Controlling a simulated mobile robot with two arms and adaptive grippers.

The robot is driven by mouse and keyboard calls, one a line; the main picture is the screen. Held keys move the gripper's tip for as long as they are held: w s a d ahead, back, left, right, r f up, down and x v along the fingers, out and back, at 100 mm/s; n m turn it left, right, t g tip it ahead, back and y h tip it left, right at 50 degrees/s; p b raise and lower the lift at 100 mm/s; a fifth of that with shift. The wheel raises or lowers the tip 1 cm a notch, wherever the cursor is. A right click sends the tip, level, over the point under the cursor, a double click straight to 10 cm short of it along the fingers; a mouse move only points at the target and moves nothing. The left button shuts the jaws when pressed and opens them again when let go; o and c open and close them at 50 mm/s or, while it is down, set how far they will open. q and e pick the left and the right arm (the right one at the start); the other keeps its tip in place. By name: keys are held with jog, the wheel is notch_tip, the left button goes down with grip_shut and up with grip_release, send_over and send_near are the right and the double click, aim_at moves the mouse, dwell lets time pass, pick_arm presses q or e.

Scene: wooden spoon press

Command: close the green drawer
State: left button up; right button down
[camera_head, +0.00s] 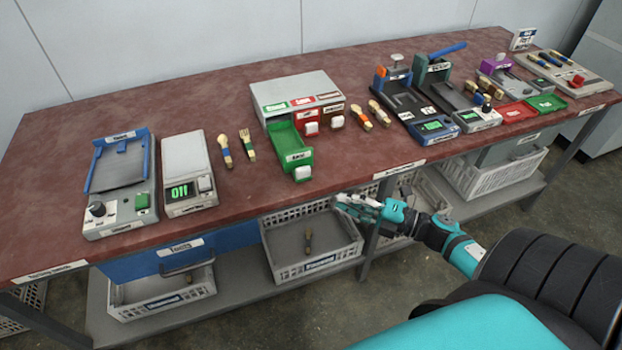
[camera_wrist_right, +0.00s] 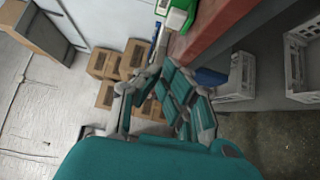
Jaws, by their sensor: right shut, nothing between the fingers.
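The green drawer (camera_head: 291,149) is pulled out of the front of a small grey cabinet (camera_head: 297,88) on the red-brown table. It sticks out toward the table's front edge and has a white knob at its front. My right gripper (camera_head: 343,203) is shut and empty, in front of the table edge, below and to the right of the drawer, and not touching it. In the right wrist view the gripper (camera_wrist_right: 152,85) points toward the table edge, and a green and white piece (camera_wrist_right: 177,18), which looks like the drawer front, shows beyond it. My left gripper is not in view.
Wooden-handled tools (camera_head: 379,114) lie to the right, and others (camera_head: 225,151) to the left near a scale (camera_head: 188,172). White crates (camera_head: 311,248) stand under the table edge (camera_head: 370,173).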

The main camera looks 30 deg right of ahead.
aim_at(294, 157)
jog(key=p+x, duration=0.1)
jog(key=x, duration=0.6)
jog(key=shift+w+a+r, duration=0.1)
jog(key=shift+w+r, duration=0.05)
jog(key=shift+w, duration=0.2)
jog(key=shift+w+d, duration=0.2)
jog(key=shift+w, duration=0.35)
jog(key=shift+w+d, duration=0.2)
jog(key=shift+w, duration=0.4)
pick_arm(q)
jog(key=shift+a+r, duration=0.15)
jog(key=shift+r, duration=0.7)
pick_arm(e)
jog(key=shift+w+d, duration=0.15)
jog(key=shift+w, duration=0.45)
